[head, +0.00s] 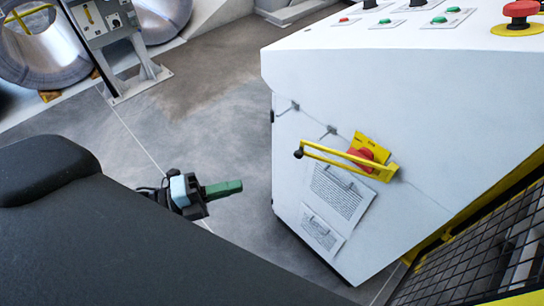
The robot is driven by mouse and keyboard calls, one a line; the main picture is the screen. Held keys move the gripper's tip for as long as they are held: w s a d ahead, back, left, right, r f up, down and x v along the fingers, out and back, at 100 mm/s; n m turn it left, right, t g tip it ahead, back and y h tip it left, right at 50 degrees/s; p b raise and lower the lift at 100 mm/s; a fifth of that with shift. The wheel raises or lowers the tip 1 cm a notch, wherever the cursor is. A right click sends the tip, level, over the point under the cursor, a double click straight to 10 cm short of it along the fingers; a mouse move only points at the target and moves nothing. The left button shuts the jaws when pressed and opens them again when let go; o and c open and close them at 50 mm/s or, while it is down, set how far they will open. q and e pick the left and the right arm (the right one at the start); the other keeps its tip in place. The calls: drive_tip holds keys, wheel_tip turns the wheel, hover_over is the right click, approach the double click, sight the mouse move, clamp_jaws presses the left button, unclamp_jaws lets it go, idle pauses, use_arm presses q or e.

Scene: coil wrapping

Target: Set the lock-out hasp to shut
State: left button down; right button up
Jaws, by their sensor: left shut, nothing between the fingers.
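The lock-out hasp (345,164) is a yellow two-bar arm on the side face of the white console. It reaches left from its right end beside a red rotary switch (361,157) on a yellow plate (371,145). A dark round knob (299,154) is at its left end. From this angle I cannot tell how far the hasp stands off the panel. My left gripper (224,188) has green fingers, shut and empty, pointing right toward the console. It is left of the hasp and lower in the picture, apart from it. My right gripper is not in view.
The white console (400,90) carries buttons and a red emergency stop (520,12) on top. Two printed sheets (340,194) are below the hasp. A black mesh guard (475,265) is at lower right. Metal coils and a grey control post (105,25) stand at upper left. Floor between is clear.

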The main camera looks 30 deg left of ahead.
use_arm(q)
drive_tip(key=w+a+x, duration=0.2)
drive_tip(key=x, duration=1)
drive_tip(key=shift+w+d, duration=0.35)
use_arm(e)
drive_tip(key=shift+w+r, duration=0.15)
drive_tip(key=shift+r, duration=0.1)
use_arm(q)
drive_tip(key=shift+a+r+p, duration=0.1)
drive_tip(key=shift+a+p, duration=0.1)
drive_tip(key=shift+p, duration=0.1)
